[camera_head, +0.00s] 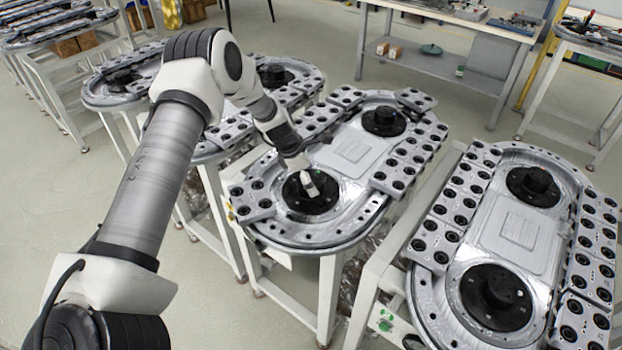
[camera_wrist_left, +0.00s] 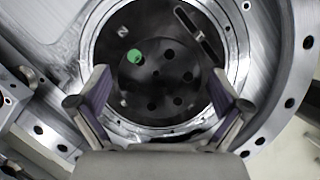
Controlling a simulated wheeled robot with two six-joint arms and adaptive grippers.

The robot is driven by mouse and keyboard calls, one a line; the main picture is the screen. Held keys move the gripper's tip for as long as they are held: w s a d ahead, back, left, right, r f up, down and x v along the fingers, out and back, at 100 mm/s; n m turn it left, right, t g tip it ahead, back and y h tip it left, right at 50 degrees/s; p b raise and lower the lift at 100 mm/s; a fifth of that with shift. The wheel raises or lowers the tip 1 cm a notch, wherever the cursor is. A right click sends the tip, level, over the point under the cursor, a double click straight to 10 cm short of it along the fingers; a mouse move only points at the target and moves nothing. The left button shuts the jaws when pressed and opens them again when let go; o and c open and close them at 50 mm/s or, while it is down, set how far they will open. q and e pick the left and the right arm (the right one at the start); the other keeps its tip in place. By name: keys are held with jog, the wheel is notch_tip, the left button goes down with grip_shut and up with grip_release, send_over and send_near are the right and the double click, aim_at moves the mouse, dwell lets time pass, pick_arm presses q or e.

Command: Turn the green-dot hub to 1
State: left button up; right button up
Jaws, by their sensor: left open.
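The black round hub with the green dot (camera_wrist_left: 135,56) fills the middle of the left wrist view (camera_wrist_left: 155,80). It has several dark holes, and the dot is at its upper left. Pale marks sit on the dark face at the upper left and lower left; I cannot read them surely. In the head view the hub (camera_head: 298,204) is at the near end of the middle track (camera_head: 345,185). My left gripper (camera_wrist_left: 160,88) is open, its fingers on either side of the hub; I cannot tell whether they touch.
The same track has another black hub (camera_head: 384,121) at its far end and rows of grey carrier blocks (camera_head: 408,158) along its sides. A similar track (camera_head: 520,235) stands to the right, another behind my left arm. A workbench (camera_head: 455,30) is at the back.

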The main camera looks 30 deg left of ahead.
pick_arm(q)
jog(key=shift+w+f, duration=0.1)
jog(key=c, duration=1)
jog(key=shift+m+b, duration=0.3)
jog(key=shift+m, duration=0.2)
jog(key=m+b, duration=0.1)
jog(key=m, duration=0.1)
jog(key=m+g+b, duration=0.1)
jog(key=shift+f+m+g+h, duration=0.15)
jog(key=shift+m+g+h, duration=0.15)
jog(key=shift+m+h, duration=0.1)
jog(key=m+g+b, duration=0.1)
jog(key=m+b, duration=0.2)
jog(key=m, duration=0.1)
jog(key=shift+m+g, duration=0.3)
jog(key=shift+g, duration=0.1)
jog(key=m+g+b, duration=0.1)
jog(key=m+b, duration=0.1)
jog(key=m, duration=0.2)
jog(key=shift+g, duration=0.3)
jog(key=m, duration=0.1)
jog(key=m+b, duration=0.1)
jog(key=m, duration=0.1)
jog(key=m+g+y, duration=0.1)
jog(key=shift+r+m, duration=0.25)
jog(key=shift+m, duration=0.05)
